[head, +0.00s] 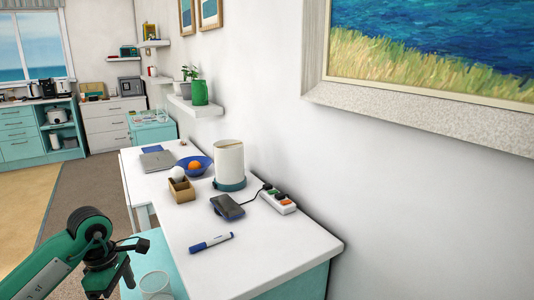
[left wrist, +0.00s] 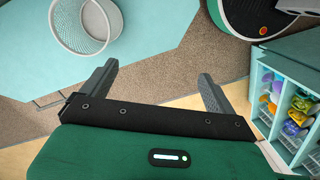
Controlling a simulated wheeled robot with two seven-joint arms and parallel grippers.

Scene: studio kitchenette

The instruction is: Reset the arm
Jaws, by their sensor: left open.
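My left arm comes in from the lower left of the head view, with its green and black links bent and the left gripper (head: 118,278) pointing down beside the white desk (head: 260,262). In the left wrist view the left gripper (left wrist: 158,74) has its two dark fingers spread wide, with nothing between them but brown carpet below. It touches nothing that I can see. My right arm and gripper are not in view.
A white wire bin (head: 155,284) stands near the gripper and also shows in the left wrist view (left wrist: 85,24).

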